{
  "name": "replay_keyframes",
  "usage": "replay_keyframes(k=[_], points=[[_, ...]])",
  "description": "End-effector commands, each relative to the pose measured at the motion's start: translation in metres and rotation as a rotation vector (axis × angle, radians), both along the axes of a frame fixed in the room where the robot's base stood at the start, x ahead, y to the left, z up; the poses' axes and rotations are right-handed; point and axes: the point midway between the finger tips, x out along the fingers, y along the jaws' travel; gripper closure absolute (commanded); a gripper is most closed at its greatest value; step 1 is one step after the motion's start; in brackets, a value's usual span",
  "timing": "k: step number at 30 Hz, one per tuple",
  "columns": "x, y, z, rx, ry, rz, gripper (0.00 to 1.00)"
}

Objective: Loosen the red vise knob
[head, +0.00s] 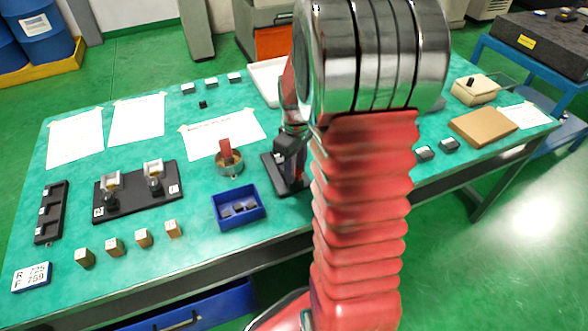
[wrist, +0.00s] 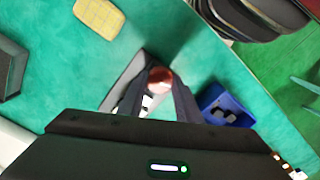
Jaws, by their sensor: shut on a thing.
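The red vise knob (wrist: 158,79) shows as a round red ball between the two dark fingers of my gripper (wrist: 157,92) in the wrist view. The gripper is shut on it. In the head view my gripper (head: 291,143) points down at the dark vise (head: 273,172), which stands on the green table right of the blue bin. The knob itself is hidden there by my gripper and arm. The fingers hide most of the vise in the wrist view.
The blue bin (head: 240,212) with dark pieces stands close left of the vise; it also shows in the wrist view (wrist: 211,96). A round brass pot with a red upright part (head: 227,160) stands behind the bin. A black two-post fixture (head: 132,198) is farther left.

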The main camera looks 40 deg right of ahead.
Motion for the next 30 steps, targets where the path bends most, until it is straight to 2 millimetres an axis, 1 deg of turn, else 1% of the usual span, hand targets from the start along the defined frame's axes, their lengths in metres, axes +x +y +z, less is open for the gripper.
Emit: replay_keyframes(k=[1,30], points=[[0.0045,-0.0007,0.0025,-0.004,-0.013,0.041,0.92],[0.0052,-0.0035,0.0029,-0.011,-0.010,0.951,0.92]])
